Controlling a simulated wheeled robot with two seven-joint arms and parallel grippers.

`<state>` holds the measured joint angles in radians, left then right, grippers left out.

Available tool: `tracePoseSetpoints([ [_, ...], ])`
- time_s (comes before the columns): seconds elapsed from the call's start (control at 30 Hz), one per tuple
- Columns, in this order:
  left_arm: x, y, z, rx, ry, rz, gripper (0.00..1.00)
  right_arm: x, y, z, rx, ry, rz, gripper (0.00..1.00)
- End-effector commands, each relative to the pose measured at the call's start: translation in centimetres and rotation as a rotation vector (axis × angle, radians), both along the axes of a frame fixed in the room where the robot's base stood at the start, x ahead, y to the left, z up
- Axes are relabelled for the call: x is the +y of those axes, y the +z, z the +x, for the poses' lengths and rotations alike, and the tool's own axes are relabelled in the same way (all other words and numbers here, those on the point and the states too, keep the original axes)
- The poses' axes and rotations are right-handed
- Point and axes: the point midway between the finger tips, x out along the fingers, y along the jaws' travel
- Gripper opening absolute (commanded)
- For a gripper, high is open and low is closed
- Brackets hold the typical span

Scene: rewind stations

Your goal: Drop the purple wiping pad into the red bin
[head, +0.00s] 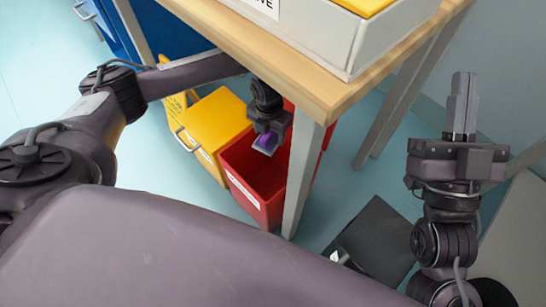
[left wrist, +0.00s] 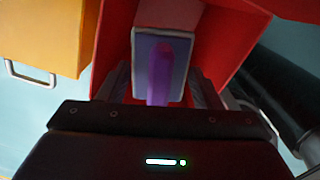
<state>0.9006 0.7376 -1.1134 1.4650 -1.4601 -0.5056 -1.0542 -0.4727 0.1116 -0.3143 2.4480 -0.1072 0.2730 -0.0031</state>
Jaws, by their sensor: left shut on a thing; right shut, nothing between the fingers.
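The red bin (head: 249,190) stands on the floor under the wooden table, with its open top facing up. My left gripper (head: 267,143) is over the bin's opening, beside the table leg. It is shut on the purple wiping pad (head: 264,145), a small block with a purple part and a grey-white face. In the left wrist view the pad (left wrist: 160,75) sits between the fingers, with the red bin's walls (left wrist: 230,45) around and below it. My right gripper (head: 461,105) is shut and empty, pointing up at the right, far from the bin.
A yellow bin (head: 213,128) with a metal handle stands left of the red bin. The wooden table (head: 270,62) with a white tray (head: 335,37) is above, and its leg (head: 301,185) stands close to the red bin. A dark flat thing (head: 374,240) lies on the floor at right.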

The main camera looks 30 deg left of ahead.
Motion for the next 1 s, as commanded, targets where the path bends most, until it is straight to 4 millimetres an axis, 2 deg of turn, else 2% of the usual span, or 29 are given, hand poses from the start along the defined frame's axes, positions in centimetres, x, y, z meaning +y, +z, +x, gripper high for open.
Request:
tracePoseSetpoints([
  [0.13, 0.0, 0.0, 0.0, 0.0, 0.0, 0.0, 0.37, 0.0, 0.0, 0.0, 0.0, 0.0, 0.0, 0.0],
  [0.17, 0.0, 0.0, 0.0, 0.0, 0.0, 0.0, 0.6, 0.0, 0.0, 0.0, 0.0, 0.0, 0.0, 0.0],
  [0.3, 0.0, 0.0, 0.0, 0.0, 0.0, 0.0, 0.78, 0.0, 0.0, 0.0, 0.001, 0.0, 0.0, 0.0],
  [0.37, 0.0, 0.0, 0.0, 0.0, 0.0, 0.0, 0.84, 0.0, 0.0, 0.0, 0.001, 0.0, 0.0, 0.0],
  [0.67, 0.0, 0.3, 0.0, 0.0, 0.0, 0.0, 0.84, 0.0, 0.2, 0.0, 0.001, 0.0, 0.0, 0.0],
  [1.0, 0.0, 4.4, 0.0, 0.0, 0.0, 0.0, 0.84, 0.0, 4.3, 0.0, 0.001, 0.0, 0.0, 0.0],
])
